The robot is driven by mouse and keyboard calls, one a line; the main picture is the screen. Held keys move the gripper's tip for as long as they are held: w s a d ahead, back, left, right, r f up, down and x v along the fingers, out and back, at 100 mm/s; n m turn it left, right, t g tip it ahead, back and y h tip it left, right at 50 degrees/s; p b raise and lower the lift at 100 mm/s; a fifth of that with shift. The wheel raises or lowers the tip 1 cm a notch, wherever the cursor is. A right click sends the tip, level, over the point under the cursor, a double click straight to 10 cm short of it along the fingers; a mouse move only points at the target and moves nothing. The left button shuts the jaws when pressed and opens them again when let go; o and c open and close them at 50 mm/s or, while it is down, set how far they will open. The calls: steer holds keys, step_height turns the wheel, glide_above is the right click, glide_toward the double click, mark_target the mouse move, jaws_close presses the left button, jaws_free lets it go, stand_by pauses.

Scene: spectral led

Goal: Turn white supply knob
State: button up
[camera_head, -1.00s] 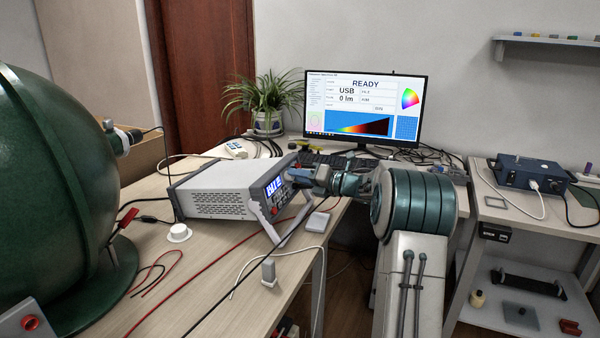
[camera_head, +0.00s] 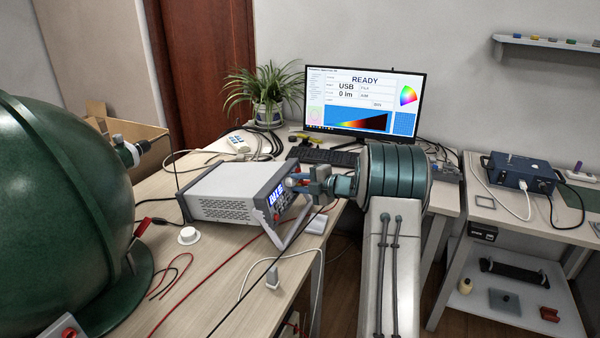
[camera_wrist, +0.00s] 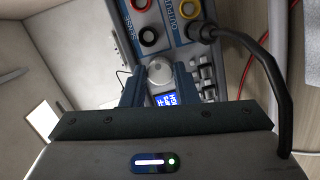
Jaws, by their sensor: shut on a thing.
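The white supply (camera_head: 225,196) is a boxy bench unit with a grey front frame, standing on the wooden desk in the head view. Its front panel faces right and carries a lit blue display, which also shows in the wrist view (camera_wrist: 165,100). The round pale knob (camera_wrist: 159,71) is on that panel, between my two fingers in the wrist view. My gripper (camera_wrist: 159,82) is shut on the knob, one finger on each side. In the head view my gripper (camera_head: 298,183) is at the front panel and hides the knob there.
A thick black cable (camera_wrist: 270,60) runs from the panel close beside my gripper. The supply's grey handle (camera_head: 283,236) juts forward below. A large green sphere (camera_head: 50,200) fills the left. A monitor (camera_head: 362,102) and keyboard (camera_head: 325,156) are behind my arm.

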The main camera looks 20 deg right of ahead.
steer(key=shift+m+p, duration=0.8)
steer(key=shift+p, duration=0.3)
steer(key=o, duration=1)
steer(key=shift+a, duration=0.1)
steer(key=v, duration=1.4)
steer(key=shift+r+b, duration=0.25)
steer(key=shift+b, duration=0.15)
steer(key=shift+w, duration=0.2)
